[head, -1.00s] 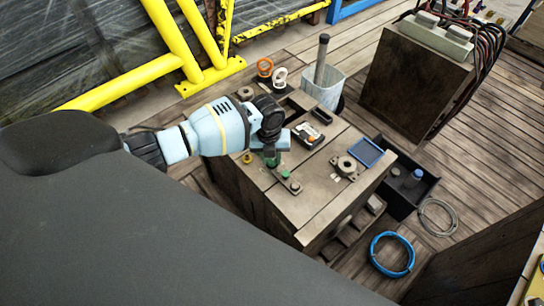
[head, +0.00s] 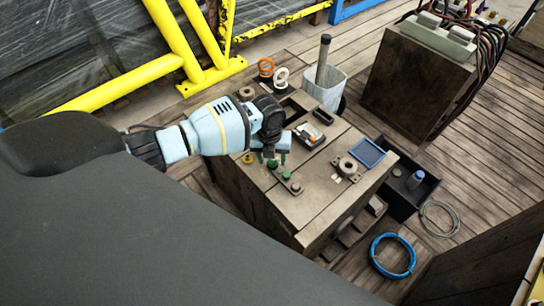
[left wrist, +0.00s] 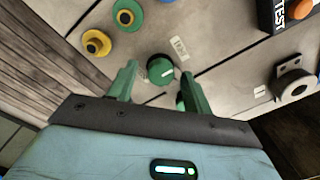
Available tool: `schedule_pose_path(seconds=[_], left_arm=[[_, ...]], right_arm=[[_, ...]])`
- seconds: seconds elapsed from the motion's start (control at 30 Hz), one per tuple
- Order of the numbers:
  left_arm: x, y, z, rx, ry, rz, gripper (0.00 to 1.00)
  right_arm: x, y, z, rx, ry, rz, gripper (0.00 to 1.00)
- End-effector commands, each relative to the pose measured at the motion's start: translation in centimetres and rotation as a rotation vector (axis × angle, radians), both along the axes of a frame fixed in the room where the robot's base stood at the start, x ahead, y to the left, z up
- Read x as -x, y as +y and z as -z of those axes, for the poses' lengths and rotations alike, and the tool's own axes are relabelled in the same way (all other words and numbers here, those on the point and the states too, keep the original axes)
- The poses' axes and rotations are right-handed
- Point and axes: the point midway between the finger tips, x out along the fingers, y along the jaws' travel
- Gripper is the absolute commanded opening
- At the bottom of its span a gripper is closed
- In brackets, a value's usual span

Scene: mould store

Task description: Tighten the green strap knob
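The dark green knob with a white mark (left wrist: 160,69) is on the top of the wooden box (head: 325,203). In the left wrist view it sits between and just beyond my fingertips, with a gap on each side. In the head view green knobs show just below the fingers, one of them (head: 287,176) by a flat strap-like bar. My left gripper (head: 272,156) is open above the box top; its green fingers also show in the left wrist view (left wrist: 157,85). My right gripper is not in view.
A yellow knob (left wrist: 96,43) and a green ring with a yellow centre (left wrist: 127,14) sit near the knob. A grey bearing block (left wrist: 294,82) and an orange-and-black tester (head: 309,135) are on the box. A blue-framed tray (head: 367,152) lies at its right edge.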

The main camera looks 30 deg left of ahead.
Motion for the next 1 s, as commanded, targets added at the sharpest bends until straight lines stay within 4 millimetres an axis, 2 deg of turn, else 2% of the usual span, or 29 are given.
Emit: schedule_pose_path(seconds=[0.27,0.7,0.83,1.0], left_arm=[[-0.1,0.0,-0.4,0.001,-0.004,0.000,0.50],[0.0,0.3,-6.6,0.000,-0.004,0.000,0.50],[0.1,0.4,-7.6,0.000,-0.003,0.000,0.50],[0.1,0.4,-7.9,0.000,-0.001,0.000,0.50]], right_arm=[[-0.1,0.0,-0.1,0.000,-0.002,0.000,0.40],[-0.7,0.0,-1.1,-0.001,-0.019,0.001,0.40],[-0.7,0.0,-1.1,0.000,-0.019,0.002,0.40],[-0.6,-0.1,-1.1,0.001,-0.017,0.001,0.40]])
